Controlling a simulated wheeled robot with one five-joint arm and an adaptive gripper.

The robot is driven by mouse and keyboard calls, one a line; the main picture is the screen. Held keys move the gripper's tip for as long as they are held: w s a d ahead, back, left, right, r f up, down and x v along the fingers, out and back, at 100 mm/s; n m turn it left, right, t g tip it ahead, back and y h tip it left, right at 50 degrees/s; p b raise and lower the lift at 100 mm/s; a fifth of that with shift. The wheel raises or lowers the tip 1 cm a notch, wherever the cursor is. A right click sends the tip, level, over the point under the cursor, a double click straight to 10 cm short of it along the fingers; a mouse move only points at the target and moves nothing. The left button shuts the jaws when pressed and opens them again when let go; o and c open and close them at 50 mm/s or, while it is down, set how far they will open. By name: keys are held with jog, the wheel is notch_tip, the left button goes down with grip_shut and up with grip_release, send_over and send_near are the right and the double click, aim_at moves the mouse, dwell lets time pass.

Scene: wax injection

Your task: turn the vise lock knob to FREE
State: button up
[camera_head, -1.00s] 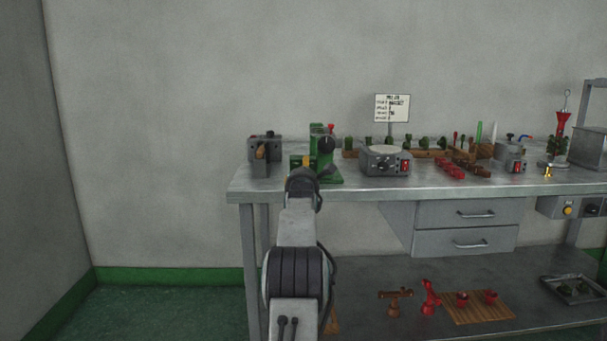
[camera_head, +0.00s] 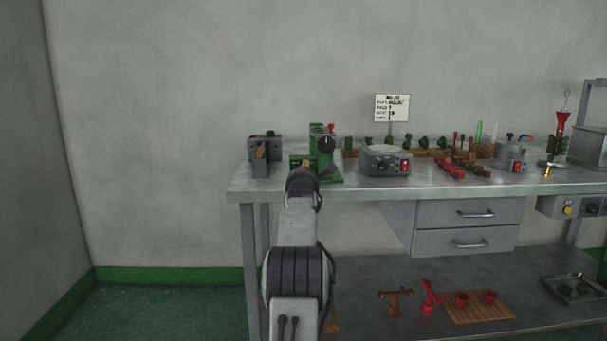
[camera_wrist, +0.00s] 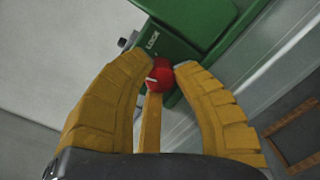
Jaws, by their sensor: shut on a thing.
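The green vise (camera_head: 323,168) stands near the left end of the bench, with a round dark dial on its front. In the wrist view its green body (camera_wrist: 200,25) fills the top, with the word LOCK beside the red lock knob (camera_wrist: 160,78). The knob carries a white line that points to the left and slightly up. My gripper (camera_wrist: 163,68) has its two yellow fingers on either side of the knob, shut on it. A yellow-brown bar (camera_wrist: 150,122) runs from the knob down between the fingers. In the head view my arm hides the knob and most of the gripper.
A grey block fixture (camera_head: 262,155) stands left of the vise. A grey unit with a red switch (camera_head: 387,160) stands to its right, below a sign (camera_head: 392,108). Several tools and red parts fill the bench further right. The bench's front edge (camera_head: 330,193) lies under my arm.

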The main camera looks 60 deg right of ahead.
jog(key=shift+r, duration=0.15)
grip_shut()
jog(key=shift+n+p, duration=0.45)
jog(key=shift+n, duration=0.15)
jog(key=n, duration=0.3)
jog(key=shift+p, duration=0.3)
jog(key=o, duration=1)
grip_release()
jog(key=shift+a, duration=0.1)
jog(key=shift+f+v, duration=0.15)
jog(key=shift+v, duration=2.8)
jog(key=shift+f+v, duration=0.1)
jog(key=shift+v, duration=2.85)
